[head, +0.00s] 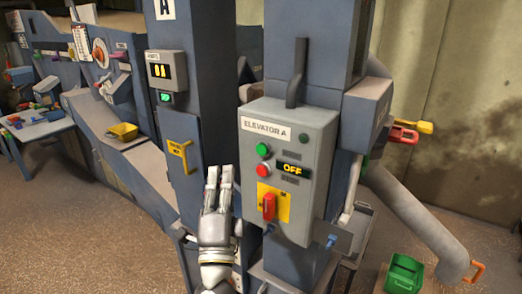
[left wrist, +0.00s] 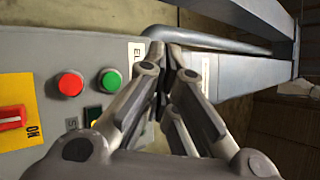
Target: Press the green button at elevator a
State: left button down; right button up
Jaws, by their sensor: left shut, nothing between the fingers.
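The grey control box labelled ELEVATOR A (head: 316,125) is on the blue column right of centre in the head view. Its green button (head: 263,149) sits above the red button (head: 263,170). My left gripper (head: 220,170) is shut and empty, pointing up, left of the box in the picture and apart from the green button. In the left wrist view the green button (left wrist: 110,80) and red button (left wrist: 70,83) show left of the shut fingers (left wrist: 172,55). My right gripper is not in view.
A red switch (head: 269,206) on a yellow plate is low on the box. A grey handle (head: 297,72) rises from the box top. A smaller panel (head: 167,70) is on the column to the left. A green bucket (head: 404,273) stands on the floor at right.

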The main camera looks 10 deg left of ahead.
aim_at(262, 149)
pick_arm(q)
jog(key=shift+w, duration=0.1)
jog(key=w+d+b, duration=0.1)
jog(key=w+d, duration=0.2)
jog(key=w, duration=0.5)
dwell(1.5)
jog(key=shift+w+d+b, duration=0.15)
jog(key=shift+w+b, duration=0.35)
jog(key=shift+b, duration=0.15)
